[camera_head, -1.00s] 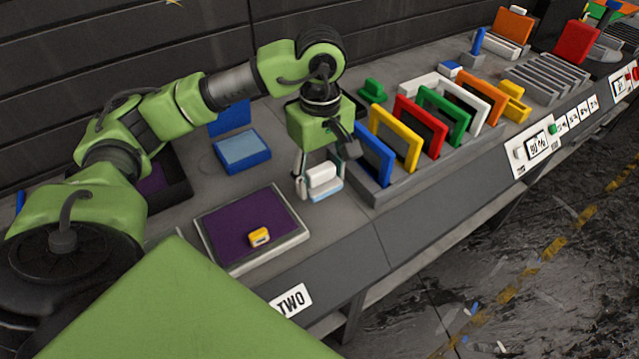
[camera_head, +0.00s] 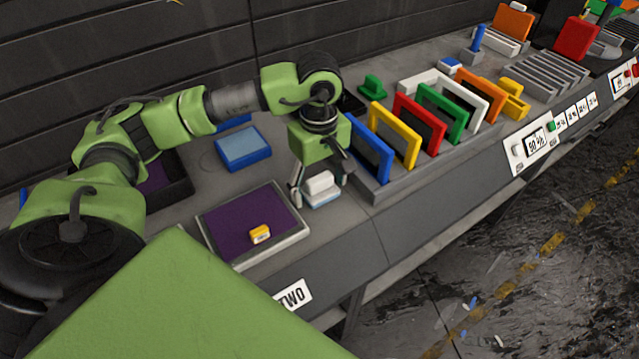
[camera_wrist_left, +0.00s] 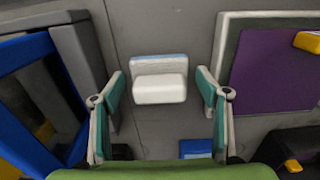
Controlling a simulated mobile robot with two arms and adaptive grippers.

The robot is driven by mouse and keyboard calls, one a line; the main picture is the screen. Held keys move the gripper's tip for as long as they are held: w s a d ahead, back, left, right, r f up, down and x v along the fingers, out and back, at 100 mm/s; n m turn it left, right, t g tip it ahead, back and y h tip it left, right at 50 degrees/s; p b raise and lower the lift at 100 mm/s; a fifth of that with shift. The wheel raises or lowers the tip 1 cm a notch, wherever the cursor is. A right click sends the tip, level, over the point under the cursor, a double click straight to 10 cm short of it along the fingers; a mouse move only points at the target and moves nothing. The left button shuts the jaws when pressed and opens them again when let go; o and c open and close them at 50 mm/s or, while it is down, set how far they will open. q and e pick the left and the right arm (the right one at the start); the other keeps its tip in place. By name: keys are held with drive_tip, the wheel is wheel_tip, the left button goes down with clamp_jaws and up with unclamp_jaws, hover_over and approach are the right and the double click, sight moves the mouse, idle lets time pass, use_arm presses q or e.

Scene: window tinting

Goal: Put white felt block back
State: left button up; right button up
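The white felt block (camera_head: 320,183) is between the purple-topped plate and the rack of coloured frames. It has a wider white and pale-blue lower part that appears to rest on the bench. In the left wrist view the block (camera_wrist_left: 160,88) lies between the fingers, with a pale-blue strip along its far side. My left gripper (camera_head: 321,187) is open around it, pointing down. In the left wrist view there is a visible gap between the block and each finger of this gripper (camera_wrist_left: 161,95). My right gripper is not in view.
A purple-topped plate (camera_head: 230,222) with a small yellow block (camera_head: 260,234) stands to the left. The grey rack (camera_head: 372,188) of coloured frames is close on the right. A blue box (camera_head: 243,148) sits behind. Bare bench lies in front of the white block.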

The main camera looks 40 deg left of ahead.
sight(320, 178)
use_arm(q)
drive_tip(key=shift+r, duration=0.55)
wheel_tip(320, 178, up, 10)
drive_tip(key=shift+r+b, duration=0.1)
drive_tip(key=shift+b, duration=0.5)
drive_tip(key=shift+r, duration=0.55)
